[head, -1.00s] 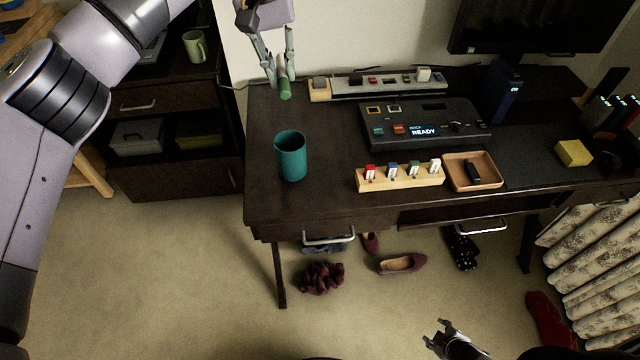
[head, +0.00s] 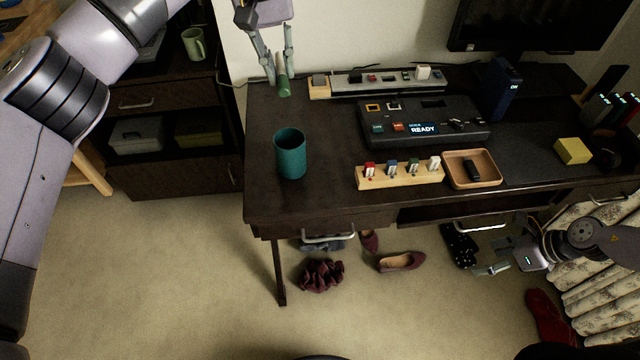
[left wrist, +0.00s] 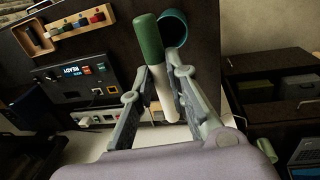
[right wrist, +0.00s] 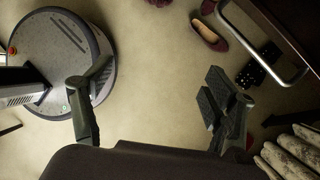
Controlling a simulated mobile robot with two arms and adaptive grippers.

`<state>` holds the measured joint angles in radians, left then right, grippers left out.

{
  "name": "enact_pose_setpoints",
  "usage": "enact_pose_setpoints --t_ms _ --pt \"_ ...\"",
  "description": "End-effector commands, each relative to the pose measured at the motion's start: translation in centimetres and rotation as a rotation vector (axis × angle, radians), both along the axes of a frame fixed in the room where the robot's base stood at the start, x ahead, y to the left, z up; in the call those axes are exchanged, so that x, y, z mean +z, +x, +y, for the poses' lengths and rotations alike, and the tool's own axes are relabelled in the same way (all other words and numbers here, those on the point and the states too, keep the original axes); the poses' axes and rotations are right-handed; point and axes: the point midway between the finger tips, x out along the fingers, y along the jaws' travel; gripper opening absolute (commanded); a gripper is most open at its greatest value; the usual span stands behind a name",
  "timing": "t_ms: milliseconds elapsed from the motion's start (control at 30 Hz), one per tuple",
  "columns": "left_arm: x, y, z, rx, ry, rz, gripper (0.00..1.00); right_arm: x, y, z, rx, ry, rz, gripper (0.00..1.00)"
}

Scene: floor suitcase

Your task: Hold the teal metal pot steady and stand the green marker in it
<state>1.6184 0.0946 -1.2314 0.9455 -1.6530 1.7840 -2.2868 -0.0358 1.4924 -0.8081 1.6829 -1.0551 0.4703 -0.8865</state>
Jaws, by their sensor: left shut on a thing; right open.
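The teal metal pot (head: 291,155) stands upright near the left end of the dark desk. It also shows in the left wrist view (left wrist: 172,27), partly behind the marker. My left gripper (head: 281,80) is shut on the green marker (head: 284,86), above the desk's back left and behind the pot. In the left wrist view the marker's green cap (left wrist: 148,40) points out past the fingertips, and its white body is between the fingers. My right gripper (head: 497,268) is open and empty, low in front of the desk at the right. Its spread fingers show in the right wrist view (right wrist: 155,110).
A drawer handle (right wrist: 270,70) is close to my right gripper. Shoes (head: 400,262) lie on the floor. The desk around the pot is clear.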

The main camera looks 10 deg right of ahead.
Motion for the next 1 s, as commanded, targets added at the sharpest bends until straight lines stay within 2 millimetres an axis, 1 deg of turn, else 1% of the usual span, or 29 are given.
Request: enact_pose_setpoints --t_ms 33,100,233,267,300,367,567,667,767,867,900,967,1000 --pt "0.0 0.0 0.0 0.000 0.000 0.000 0.01 0.8 -0.7 -0.4 0.064 -0.034 0.005 0.79" --pt "0.0 0.0 0.0 0.000 0.000 0.000 0.01 1.6 -1.8 -0.6 0.153 -0.074 0.010 0.79" --pt "0.0 0.0 0.0 0.000 0.000 0.000 0.01 3.5 -3.1 -0.5 0.345 -0.147 0.001 0.79" --pt "0.0 0.0 0.0 0.000 0.000 0.000 0.01 4.0 -3.0 -0.2 0.392 -0.160 -0.014 0.79" --pt "0.0 0.0 0.0 0.000 0.000 0.000 0.01 4.6 -2.6 0.6 0.452 -0.172 -0.044 0.79" --pt "0.0 0.0 0.0 0.000 0.000 0.000 0.01 5.0 -1.5 1.8 0.501 -0.176 -0.091 0.79" --pt "0.0 0.0 0.0 0.000 0.000 0.000 0.01 6.6 2.7 5.6 0.567 -0.163 -0.246 0.79" --pt "0.0 0.0 0.0 0.000 0.000 0.000 0.01 7.7 5.2 7.8 0.578 -0.145 -0.337 0.79" --pt "0.0 0.0 0.0 0.000 0.000 0.000 0.01 9.5 8.4 10.4 0.576 -0.122 -0.455 0.79" --pt "0.0 0.0 0.0 0.000 0.000 0.000 0.01 12.4 12.2 13.5 0.559 -0.089 -0.604 0.79" --pt "0.0 0.0 0.0 0.000 0.000 0.000 0.01 13.8 13.8 14.7 0.546 -0.076 -0.669 0.79" --pt "0.0 0.0 0.0 0.000 0.000 0.000 0.01 16.1 15.9 16.4 0.523 -0.053 -0.765 0.79" --pt "0.0 0.0 0.0 0.000 0.000 0.000 0.01 17.8 17.3 17.4 0.503 -0.038 -0.831 0.79"
